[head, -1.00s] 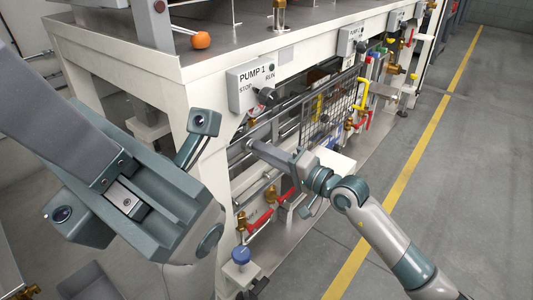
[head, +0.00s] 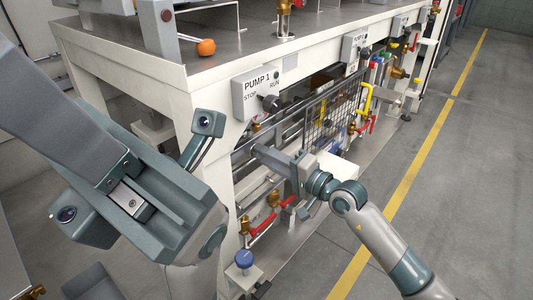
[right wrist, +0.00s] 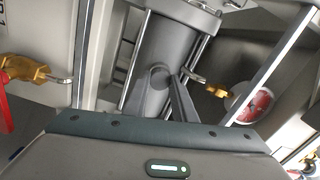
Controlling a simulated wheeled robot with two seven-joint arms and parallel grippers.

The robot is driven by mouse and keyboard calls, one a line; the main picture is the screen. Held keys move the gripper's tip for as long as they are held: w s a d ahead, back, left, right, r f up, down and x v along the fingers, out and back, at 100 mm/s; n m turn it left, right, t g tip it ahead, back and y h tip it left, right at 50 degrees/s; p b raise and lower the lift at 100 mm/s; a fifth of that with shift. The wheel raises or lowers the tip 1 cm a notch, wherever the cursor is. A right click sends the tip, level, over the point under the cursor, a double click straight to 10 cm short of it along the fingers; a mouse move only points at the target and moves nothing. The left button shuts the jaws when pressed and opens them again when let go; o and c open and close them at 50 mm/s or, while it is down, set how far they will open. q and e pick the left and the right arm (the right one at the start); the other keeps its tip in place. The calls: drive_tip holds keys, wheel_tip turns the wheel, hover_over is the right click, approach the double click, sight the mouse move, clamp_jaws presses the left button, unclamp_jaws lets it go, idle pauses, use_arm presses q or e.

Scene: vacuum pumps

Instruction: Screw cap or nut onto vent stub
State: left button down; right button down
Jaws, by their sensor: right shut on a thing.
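My right gripper (head: 257,150) reaches into the pump frame below the PUMP 1 box, its long grey fingers pointing left. In the right wrist view the fingers (right wrist: 178,98) are shut on a small round dark grey piece, apparently the cap or nut (right wrist: 160,77). It lies in front of a grey cylinder (right wrist: 165,45); I cannot tell whether it is seated on the vent stub. The stub itself is hidden.
The white frame's post (head: 208,160) and the PUMP 1 switch box (head: 258,92) stand close to my right gripper. A wire mesh guard (head: 328,120), red-handled valves (head: 265,222) and a blue knob (head: 244,259) are nearby. The floor right of the frame is clear.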

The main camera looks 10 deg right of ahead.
drive_tip(key=shift+m+p, duration=0.45)
drive_tip(key=shift+m, duration=0.55)
drive_tip(key=m+p, duration=0.3)
drive_tip(key=shift+m, duration=0.3)
